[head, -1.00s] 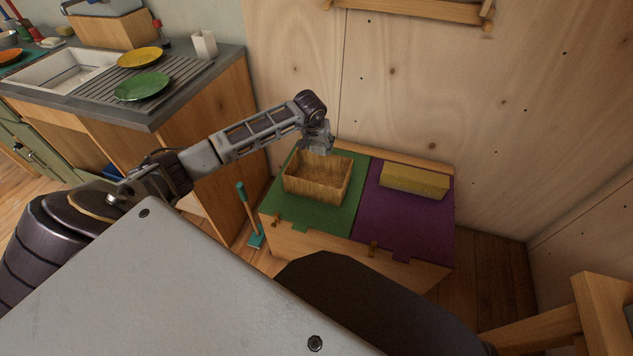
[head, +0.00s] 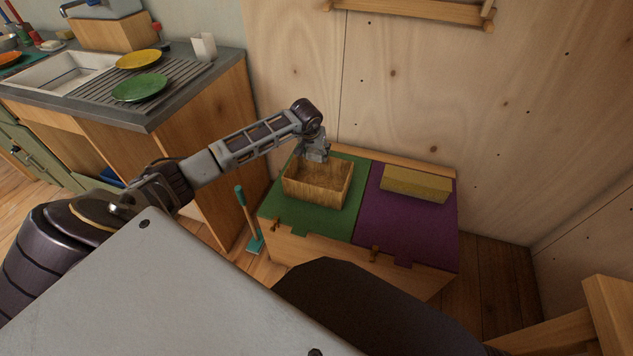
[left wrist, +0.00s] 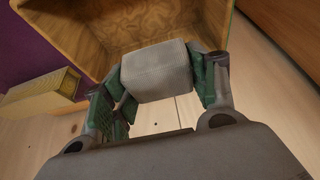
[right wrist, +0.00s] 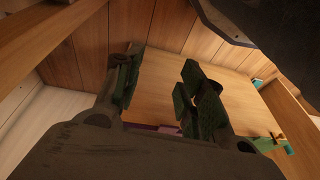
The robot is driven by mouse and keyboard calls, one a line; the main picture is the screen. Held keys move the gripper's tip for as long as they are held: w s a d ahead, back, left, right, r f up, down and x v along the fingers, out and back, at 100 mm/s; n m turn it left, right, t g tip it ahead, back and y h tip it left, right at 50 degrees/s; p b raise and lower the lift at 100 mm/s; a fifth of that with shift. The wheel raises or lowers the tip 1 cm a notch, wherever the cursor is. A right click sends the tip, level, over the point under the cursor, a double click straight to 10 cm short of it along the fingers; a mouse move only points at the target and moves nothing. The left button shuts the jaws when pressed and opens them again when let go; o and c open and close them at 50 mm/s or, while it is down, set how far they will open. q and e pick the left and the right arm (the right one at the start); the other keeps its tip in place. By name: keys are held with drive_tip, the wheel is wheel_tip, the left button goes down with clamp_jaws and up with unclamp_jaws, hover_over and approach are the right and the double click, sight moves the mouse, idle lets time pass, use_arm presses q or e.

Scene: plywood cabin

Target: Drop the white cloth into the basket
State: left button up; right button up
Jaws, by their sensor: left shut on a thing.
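The basket (head: 331,195), tan and open-topped, stands on the green half of a low wooden chest. My left gripper (head: 318,157) is over the basket's back edge in the head view. In the left wrist view, the left gripper (left wrist: 158,78) is shut on the white cloth (left wrist: 157,72), a folded pale block between its fingers. The basket (left wrist: 95,22) opens just beyond the cloth there. The cloth is hidden or too small to make out in the head view. My right gripper (right wrist: 158,98) is open and empty in the right wrist view.
A yellow box (head: 416,184) lies on the purple half (head: 400,222) of the chest. A plywood wall (head: 420,90) rises behind. A teal-handled tool (head: 247,218) stands left of the chest, beside the sink counter (head: 195,100) with a green plate (head: 140,88) and a yellow plate (head: 138,59).

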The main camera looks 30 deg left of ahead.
use_arm(q)
drive_tip(key=shift+f+b, duration=0.65)
drive_tip(key=shift+f, duration=0.5)
drive_tip(key=shift+f+b, duration=0.6)
drive_tip(key=shift+f, duration=0.35)
drive_tip(key=shift+f+b, duration=0.5)
drive_tip(key=shift+f, duration=0.3)
use_arm(e)
drive_tip(key=r, duration=0.1)
drive_tip(key=a+r+t, duration=0.1)
drive_tip(key=r, duration=0.1)
drive_tip(key=shift+w+y, duration=0.1)
drive_tip(key=shift+y, duration=0.2)
use_arm(q)
drive_tip(key=o, duration=1.1)
drive_tip(key=shift+c, duration=0.2)
